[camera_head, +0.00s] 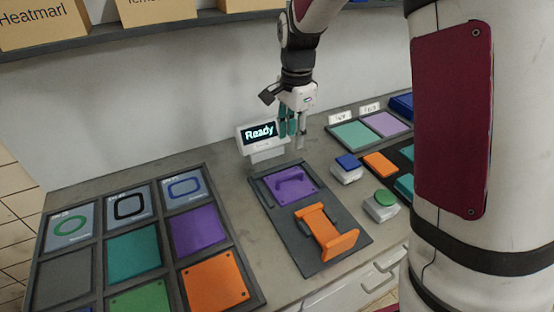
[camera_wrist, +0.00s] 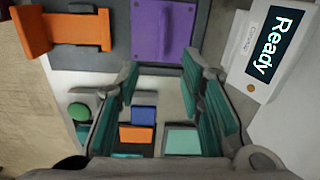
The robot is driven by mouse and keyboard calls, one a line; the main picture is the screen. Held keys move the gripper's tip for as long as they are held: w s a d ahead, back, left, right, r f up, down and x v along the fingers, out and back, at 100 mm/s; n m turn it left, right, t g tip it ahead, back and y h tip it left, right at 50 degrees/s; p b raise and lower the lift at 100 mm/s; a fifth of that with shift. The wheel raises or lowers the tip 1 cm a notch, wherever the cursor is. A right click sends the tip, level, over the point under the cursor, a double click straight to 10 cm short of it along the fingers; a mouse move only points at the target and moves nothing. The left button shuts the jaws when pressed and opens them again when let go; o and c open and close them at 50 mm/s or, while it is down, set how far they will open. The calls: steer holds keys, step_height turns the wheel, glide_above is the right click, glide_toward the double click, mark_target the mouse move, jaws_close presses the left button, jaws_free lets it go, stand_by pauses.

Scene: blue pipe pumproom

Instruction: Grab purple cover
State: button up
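A purple plate with a raised handle (camera_head: 283,190) lies on a dark base panel (camera_head: 291,236) on the counter, and it also shows at the top of the wrist view (camera_wrist: 150,32). A flat purple square (camera_head: 199,231) sits in the dark tray at the left. I cannot tell which of the two is the purple cover. My gripper (camera_head: 293,130) hangs above the counter, near the display and behind the handled plate. In the wrist view its teal-padded fingers (camera_wrist: 160,78) are apart with nothing between them. The handled plate is beyond the fingertips, not touched.
An orange bracket (camera_head: 322,232) stands on the base panel in front of the plate. A "Ready" display (camera_head: 260,134) stands close to my gripper. Blue (camera_head: 347,162) and green (camera_head: 384,199) button boxes are to the right. A shelf with boxes (camera_head: 44,24) runs along the wall.

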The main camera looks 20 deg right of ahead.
mark_target(290, 175)
steer(key=shift+m, duration=0.5)
steer(key=f, duration=0.6)
steer(key=w+f, duration=0.1)
steer(key=f, duration=0.3)
steer(key=shift+f+p, duration=0.1)
steer(key=shift+p, duration=0.25)
steer(key=shift+s+f+p, duration=0.15)
steer(key=shift+f+p, duration=0.35)
steer(key=shift+f, duration=2.2)
jaws_close()
